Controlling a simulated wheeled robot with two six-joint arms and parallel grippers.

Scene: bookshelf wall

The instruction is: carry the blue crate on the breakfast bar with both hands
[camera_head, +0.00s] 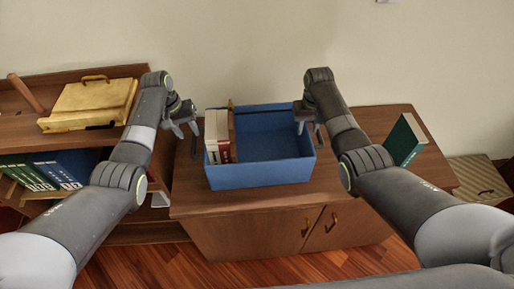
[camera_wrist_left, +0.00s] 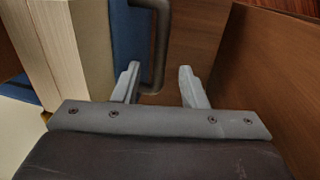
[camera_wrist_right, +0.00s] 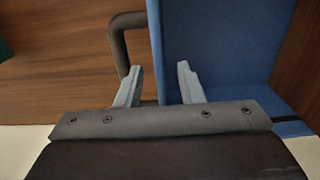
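The blue crate (camera_head: 262,172) stands upright on a wooden cabinet top (camera_head: 365,190). It holds a few books (camera_head: 217,135) in its left part; its right part looks empty. My left gripper (camera_head: 184,126) is open and empty at the crate's left side. In the left wrist view, a dark handle (camera_wrist_left: 160,45) on the blue wall (camera_wrist_left: 127,40) appears between the open fingers. My right gripper (camera_head: 308,118) is open at the right rim. In the right wrist view, the crate wall (camera_wrist_right: 155,45) appears between the fingers, with the handle (camera_wrist_right: 117,45) mostly left of them. Contact is unclear.
A green book (camera_head: 405,140) stands on the cabinet top to the right. A shelf at left holds a yellow case (camera_head: 90,103) and several binders (camera_head: 45,172). A wall is close behind the crate. A striped box (camera_head: 475,178) sits at far right.

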